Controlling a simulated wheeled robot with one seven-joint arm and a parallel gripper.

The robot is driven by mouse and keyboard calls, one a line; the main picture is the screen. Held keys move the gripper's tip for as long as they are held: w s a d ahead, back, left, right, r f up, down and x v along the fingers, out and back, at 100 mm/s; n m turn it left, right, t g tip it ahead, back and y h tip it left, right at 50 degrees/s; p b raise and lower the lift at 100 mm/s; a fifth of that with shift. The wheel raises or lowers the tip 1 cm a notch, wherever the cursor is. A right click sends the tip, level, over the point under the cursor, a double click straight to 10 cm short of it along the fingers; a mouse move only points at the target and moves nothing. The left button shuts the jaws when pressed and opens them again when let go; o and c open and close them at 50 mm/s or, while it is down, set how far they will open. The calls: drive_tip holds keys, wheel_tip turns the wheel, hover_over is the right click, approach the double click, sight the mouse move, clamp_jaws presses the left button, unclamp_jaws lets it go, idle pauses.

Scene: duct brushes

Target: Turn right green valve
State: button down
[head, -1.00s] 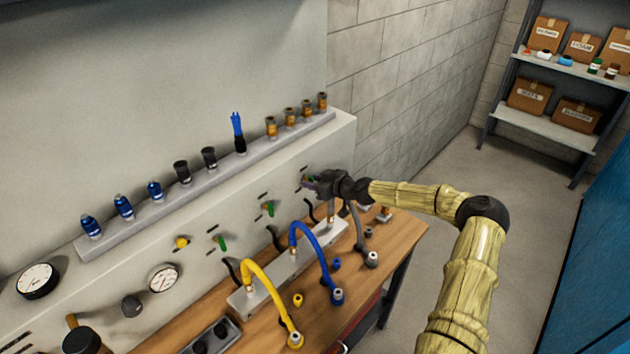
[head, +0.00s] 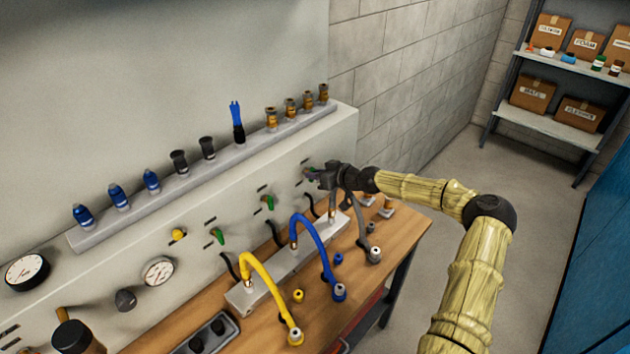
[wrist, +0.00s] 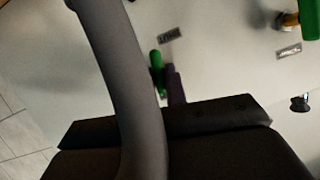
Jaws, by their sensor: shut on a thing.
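The right green valve (wrist: 156,72) shows in the wrist view as a green handle against the pale panel. The dark finger of my gripper (wrist: 174,86) is right beside it. In the head view my gripper (head: 315,174) is at the panel's right end, shut on this valve and hiding most of it. The middle green valve (head: 268,202) and the left green valve (head: 218,236) are on the same panel to the left. A green handle with an orange base (wrist: 308,18) is at the wrist view's upper right.
Grey (head: 362,225), blue (head: 318,245) and yellow (head: 268,275) hoses arch over the wooden bench (head: 385,262) below my gripper. The grey hose crosses close in front of the wrist camera. A ledge (head: 90,240) with bottles and fittings runs above the valves.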

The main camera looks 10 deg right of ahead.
drive_tip(key=shift+w+d+f+m+g+y+b, duration=0.15)
drive_tip(key=shift+m+y+b, duration=0.85)
drive_tip(key=shift+m+b, duration=1.05)
drive_tip(key=shift+w+d+f+m+g+y+b, duration=0.1)
drive_tip(key=shift+d+f+m+g+y+b, duration=0.15)
drive_tip(key=shift+m+y+b, duration=1.25)
drive_tip(key=shift+w+d+f+m+g+y+b, duration=0.15)
drive_tip(key=shift+m+y+b, duration=0.35)
drive_tip(key=shift+m+b, duration=2)
drive_tip(key=shift+s+r+n+b, duration=0.1)
drive_tip(key=shift+n+b, duration=0.45)
drive_tip(key=shift+b, duration=0.15)
drive_tip(key=c, duration=1.5)
unclamp_jaws()
drive_tip(key=shift+o, duration=0.2)
drive_tip(key=shift+a, duration=0.1)
